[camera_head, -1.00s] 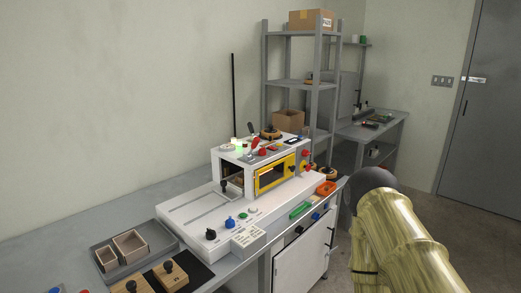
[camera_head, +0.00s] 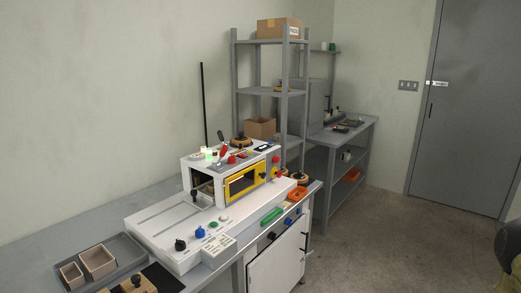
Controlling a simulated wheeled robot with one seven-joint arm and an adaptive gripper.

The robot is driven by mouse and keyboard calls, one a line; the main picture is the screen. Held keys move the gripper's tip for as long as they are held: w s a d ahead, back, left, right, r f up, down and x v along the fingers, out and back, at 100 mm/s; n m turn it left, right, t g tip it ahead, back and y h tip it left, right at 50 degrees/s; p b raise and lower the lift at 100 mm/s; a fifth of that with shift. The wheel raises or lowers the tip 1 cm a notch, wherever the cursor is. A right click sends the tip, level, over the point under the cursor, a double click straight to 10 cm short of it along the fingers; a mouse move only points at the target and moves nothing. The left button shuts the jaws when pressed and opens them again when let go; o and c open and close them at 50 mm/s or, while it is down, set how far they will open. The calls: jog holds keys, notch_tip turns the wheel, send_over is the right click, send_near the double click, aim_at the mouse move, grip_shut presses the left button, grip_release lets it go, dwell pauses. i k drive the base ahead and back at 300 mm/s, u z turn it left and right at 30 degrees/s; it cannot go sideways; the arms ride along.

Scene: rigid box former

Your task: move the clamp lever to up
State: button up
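The white box-former machine (camera_head: 160,222) stands on the grey bench, with a yellow-framed window (camera_head: 243,182) on its front. On its top is a lever with a red grip (camera_head: 222,150), tilted, and a thin dark lever (camera_head: 219,134) just behind it. A black-knobbed post (camera_head: 195,195) stands at the left opening of the housing. I cannot tell from this view which of these is the clamp lever. My gripper is not in view; only a piece of my arm shows at the right edge, well away from the machine.
A grey tray with open boxes (camera_head: 99,261) lies on the bench at the lower left. Black and blue knobs (camera_head: 199,232) sit on the machine's front. A shelf rack (camera_head: 270,93) stands behind it. Open floor (camera_head: 375,235) lies to the right, before a grey door (camera_head: 465,120).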

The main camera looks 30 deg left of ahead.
aim_at(223, 152)
jog(key=z, duration=0.05)
jog(key=i, duration=1.1)
jog(key=u, duration=2)
